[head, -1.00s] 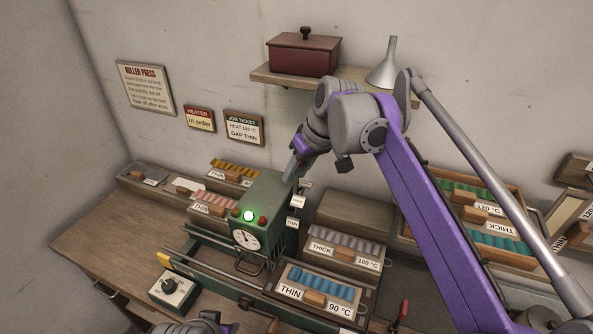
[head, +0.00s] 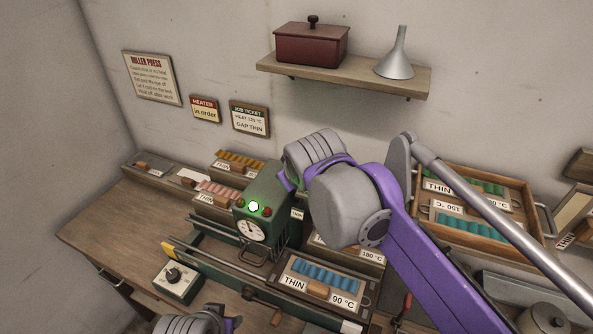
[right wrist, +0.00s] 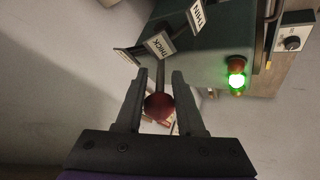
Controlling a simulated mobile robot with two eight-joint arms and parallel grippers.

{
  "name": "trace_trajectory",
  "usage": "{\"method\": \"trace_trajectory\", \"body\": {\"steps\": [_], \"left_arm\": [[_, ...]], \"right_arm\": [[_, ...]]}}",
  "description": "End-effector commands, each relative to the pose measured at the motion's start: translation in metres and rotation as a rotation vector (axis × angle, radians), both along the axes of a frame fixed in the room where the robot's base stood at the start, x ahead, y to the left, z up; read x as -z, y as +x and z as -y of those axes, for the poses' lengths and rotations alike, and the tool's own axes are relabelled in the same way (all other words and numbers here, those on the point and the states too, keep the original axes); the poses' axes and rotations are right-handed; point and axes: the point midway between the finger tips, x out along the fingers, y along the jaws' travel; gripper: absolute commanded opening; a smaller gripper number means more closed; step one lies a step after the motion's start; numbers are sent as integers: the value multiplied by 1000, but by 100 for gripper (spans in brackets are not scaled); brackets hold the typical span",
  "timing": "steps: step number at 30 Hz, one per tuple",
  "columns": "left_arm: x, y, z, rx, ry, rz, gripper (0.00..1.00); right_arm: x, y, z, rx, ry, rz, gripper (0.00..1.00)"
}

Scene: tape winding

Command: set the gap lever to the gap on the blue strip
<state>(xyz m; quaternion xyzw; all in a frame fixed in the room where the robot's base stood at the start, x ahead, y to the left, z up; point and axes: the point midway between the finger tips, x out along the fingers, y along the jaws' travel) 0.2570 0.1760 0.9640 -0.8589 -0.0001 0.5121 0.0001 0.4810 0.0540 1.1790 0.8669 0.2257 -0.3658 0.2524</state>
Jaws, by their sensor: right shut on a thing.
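The green press (head: 262,205) stands on the bench with a lit green lamp and a dial. In the right wrist view, the gap lever's red knob (right wrist: 158,106) is between the fingers of my right gripper (right wrist: 160,100), which is shut on it. The lever's shaft runs up by the THICK plate (right wrist: 159,45); the THIN plate (right wrist: 197,16) is beyond it. The blue strip tray (head: 320,275) in front of the press reads THIN and 90 °C. My left gripper (head: 228,322) is at the bottom edge, mostly cut off; its fingers are unclear.
The job ticket (head: 249,119) reads heat 120 °C, gap THIN. A small knob box (head: 175,282) sits at the front left. Trays of orange and pink rolls stand behind the press; a wooden crate (head: 480,210) is at the right. My right arm hides the press's right side.

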Motion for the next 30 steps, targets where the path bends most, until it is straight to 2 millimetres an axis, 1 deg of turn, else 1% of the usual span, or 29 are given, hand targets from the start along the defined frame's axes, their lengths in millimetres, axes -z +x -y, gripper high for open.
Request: {"method": "trace_trajectory", "body": {"steps": [9, 23, 24, 26, 27, 30], "left_arm": [[-2, 1, 0, 0, 0, 1, 44], [-2, 1, 0, 0, 0, 1, 44], [-2, 1, 0, 0, 0, 1, 44], [-2, 1, 0, 0, 0, 1, 44], [-2, 1, 0, 0, 0, 1, 44], [-2, 1, 0, 0, 0, 1, 44]], "right_arm": [[4, -9, -3, 0, 1, -9, 0], [5, -10, -4, 1, 2, -10, 0], [5, -10, -4, 0, 3, -10, 44], [5, -10, -4, 0, 3, -10, 55], [5, -10, -4, 0, 3, -10, 58], [5, -10, -3, 1, 2, -9, 58]]}}
